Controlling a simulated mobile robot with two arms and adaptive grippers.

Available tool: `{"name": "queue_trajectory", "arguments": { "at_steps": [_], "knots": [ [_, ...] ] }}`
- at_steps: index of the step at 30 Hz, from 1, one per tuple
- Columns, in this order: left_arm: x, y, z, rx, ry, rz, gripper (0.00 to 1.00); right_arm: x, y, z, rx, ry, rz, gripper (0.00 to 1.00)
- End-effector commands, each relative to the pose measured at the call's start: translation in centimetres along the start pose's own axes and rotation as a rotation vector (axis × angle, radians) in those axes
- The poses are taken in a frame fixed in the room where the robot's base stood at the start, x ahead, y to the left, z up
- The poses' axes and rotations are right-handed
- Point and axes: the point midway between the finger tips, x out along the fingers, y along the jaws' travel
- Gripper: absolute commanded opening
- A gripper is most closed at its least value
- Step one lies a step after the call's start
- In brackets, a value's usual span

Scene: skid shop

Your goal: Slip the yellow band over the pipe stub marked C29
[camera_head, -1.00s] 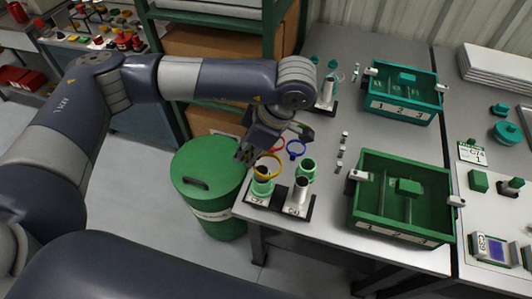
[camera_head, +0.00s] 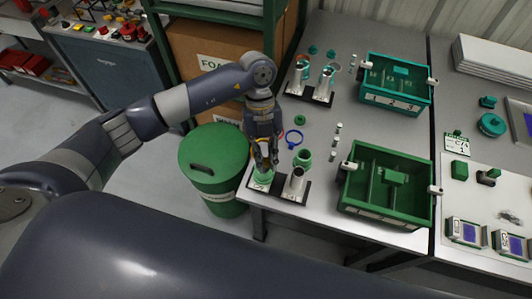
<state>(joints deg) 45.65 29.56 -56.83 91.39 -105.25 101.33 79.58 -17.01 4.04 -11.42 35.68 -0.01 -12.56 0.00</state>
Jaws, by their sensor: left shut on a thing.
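My left gripper (camera_head: 265,165) points down over the left pipe stub of the near black stand (camera_head: 283,190). It is shut on the yellow band (camera_head: 257,152), which is mostly hidden by the fingers. The left stub's light green base (camera_head: 261,180) shows just below the fingertips; its top is hidden. I cannot tell whether the band is around the stub or above it. The right stub (camera_head: 298,180) is a grey pipe standing upright beside it. The labels on the stand's front are too small to read surely. My right gripper is not in view.
A blue band (camera_head: 294,139) and a partly hidden red band (camera_head: 282,134) are just behind the stand. A green cup (camera_head: 304,158) stands close by. A green bin (camera_head: 369,212) lies to the right, a teal bin (camera_head: 391,101) behind. A green drum (camera_head: 214,160) stands left of the table.

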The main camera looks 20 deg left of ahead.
Motion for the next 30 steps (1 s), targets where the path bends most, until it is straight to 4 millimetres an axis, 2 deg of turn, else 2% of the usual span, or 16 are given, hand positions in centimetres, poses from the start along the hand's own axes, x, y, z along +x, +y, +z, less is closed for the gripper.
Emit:
{"name": "queue_trajectory", "arguments": {
  "at_steps": [6, 19, 30],
  "knots": [
    [1.0, 0.0, 0.4, -0.005, -0.001, -0.002, 0.03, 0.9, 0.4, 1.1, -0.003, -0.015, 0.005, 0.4],
    [4.3, 0.0, 1.8, -0.003, -0.001, -0.001, 0.03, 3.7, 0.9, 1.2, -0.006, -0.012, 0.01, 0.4],
    [4.8, 0.0, 2.0, -0.002, -0.001, -0.001, 0.03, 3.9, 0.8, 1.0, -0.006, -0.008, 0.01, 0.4]
  ]
}}
